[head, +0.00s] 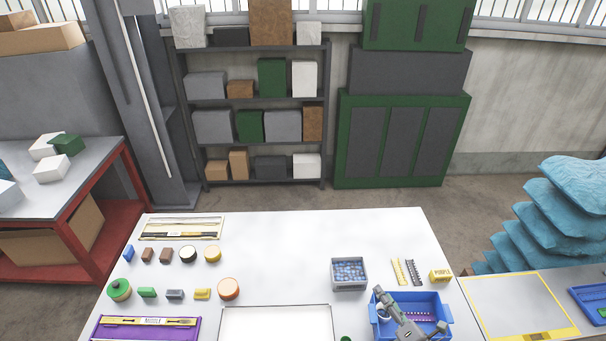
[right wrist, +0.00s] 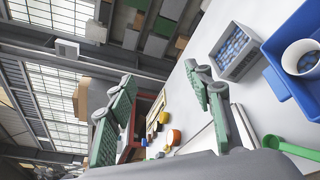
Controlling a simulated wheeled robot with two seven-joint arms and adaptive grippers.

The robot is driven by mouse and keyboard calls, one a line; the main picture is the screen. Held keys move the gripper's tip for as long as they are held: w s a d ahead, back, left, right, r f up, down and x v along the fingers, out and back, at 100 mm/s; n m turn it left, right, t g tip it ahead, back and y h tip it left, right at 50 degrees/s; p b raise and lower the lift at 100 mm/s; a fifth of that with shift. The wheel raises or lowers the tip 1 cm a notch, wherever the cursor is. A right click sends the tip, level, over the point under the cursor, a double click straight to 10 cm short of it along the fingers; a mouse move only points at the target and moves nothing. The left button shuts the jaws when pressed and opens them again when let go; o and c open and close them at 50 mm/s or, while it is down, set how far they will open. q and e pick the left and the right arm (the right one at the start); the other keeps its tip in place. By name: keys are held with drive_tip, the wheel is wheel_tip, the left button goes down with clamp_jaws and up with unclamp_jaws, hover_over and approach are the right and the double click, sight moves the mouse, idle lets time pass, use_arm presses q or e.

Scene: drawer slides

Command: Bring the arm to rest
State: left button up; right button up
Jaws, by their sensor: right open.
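My right gripper (head: 392,305) shows over the blue bin (head: 443,304) at the front right of the white table (head: 290,255). In the right wrist view its two green-padded fingers (right wrist: 160,77) stand wide apart with nothing between them. The blue bin also shows at the right of that view (right wrist: 283,68), with a white cup (right wrist: 301,58) holding blue pieces in it. My left gripper is not in view.
A grey bin of blue pieces (head: 349,287) stands left of the blue bin. A white tray (head: 276,309) lies at the front middle, a purple tray (head: 110,333) front left. Small blocks and round pots stand along the left. The table's back middle is clear.

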drive_tip(key=s+d+m+h, duration=0.2)
drive_tip(key=d+m+h, duration=0.5)
drive_tip(key=d+m, duration=0.4)
drive_tip(key=s+d+f+m+g+h, duration=0.2)
drive_tip(key=s+d+f+m+g, duration=0.25)
drive_tip(key=s+f+m, duration=0.35)
drive_tip(key=s+a+f+m+g+y, duration=0.1)
drive_tip(key=s+a+f+m+g, duration=0.3)
drive_tip(key=s, duration=0.4)
drive_tip(key=s+a+f+m+g+y, duration=0.1)
drive_tip(key=s+f+m+g+y, duration=0.15)
drive_tip(key=s+m, duration=0.4)
drive_tip(key=s+a+f+n+g+b, duration=0.1)
drive_tip(key=s+f+b, duration=0.15)
drive_tip(key=f, duration=1.55)
drive_tip(key=s+a+f+n+g+b, duration=0.1)
drive_tip(key=f+b, duration=0.3)
drive_tip(key=f, duration=1.4)
drive_tip(key=s+f+b, duration=0.3)
drive_tip(key=s+f, duration=0.7)
drive_tip(key=f, duration=0.3)
drive_tip(key=s+f+g+b, duration=0.1)
drive_tip(key=s+f+b, duration=0.2)
drive_tip(key=s+f, duration=0.6)
wheel_tip(320, 180, down, 4)
drive_tip(key=shift+s+r+b, duration=0.1)
drive_tip(key=shift+s+b, duration=0.25)
drive_tip(key=shift+s, duration=0.05)
